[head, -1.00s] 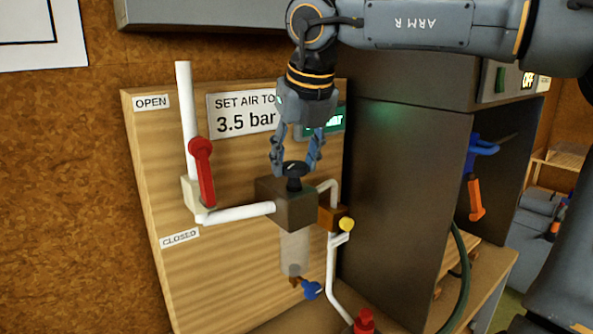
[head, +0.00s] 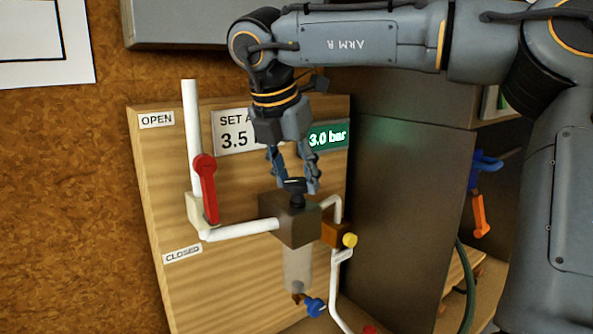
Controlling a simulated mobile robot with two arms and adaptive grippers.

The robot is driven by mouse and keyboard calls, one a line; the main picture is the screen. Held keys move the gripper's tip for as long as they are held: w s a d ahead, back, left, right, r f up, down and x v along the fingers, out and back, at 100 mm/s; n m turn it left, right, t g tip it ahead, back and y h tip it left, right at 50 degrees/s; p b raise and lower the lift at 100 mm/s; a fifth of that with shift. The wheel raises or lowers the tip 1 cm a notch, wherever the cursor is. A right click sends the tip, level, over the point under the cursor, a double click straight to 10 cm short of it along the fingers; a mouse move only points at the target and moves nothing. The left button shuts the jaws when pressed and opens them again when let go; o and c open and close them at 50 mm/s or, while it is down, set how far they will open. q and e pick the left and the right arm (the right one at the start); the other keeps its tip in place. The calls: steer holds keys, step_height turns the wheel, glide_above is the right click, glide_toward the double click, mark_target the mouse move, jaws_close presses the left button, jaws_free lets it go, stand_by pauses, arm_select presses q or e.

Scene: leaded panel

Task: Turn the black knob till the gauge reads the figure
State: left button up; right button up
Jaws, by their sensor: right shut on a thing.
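The black knob (head: 296,194) sits on top of the dark regulator block (head: 291,226) on the wooden panel. My right gripper (head: 295,184) points down from above, with its fingers shut on the black knob. The green gauge display (head: 328,139) reads 3.0 bar. The white sign (head: 233,139) shows "SET A" and "3.5"; my right arm hides the rest of it. My left gripper is not in view.
A dark cabinet (head: 408,190) stands to the right.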

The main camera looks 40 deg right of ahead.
steer(key=shift+m, duration=0.6)
steer(key=shift+m+g, duration=0.3)
steer(key=o, duration=1.1)
steer(key=shift+o, duration=0.2)
steer(key=v, duration=0.7)
steer(key=shift+r, duration=0.15)
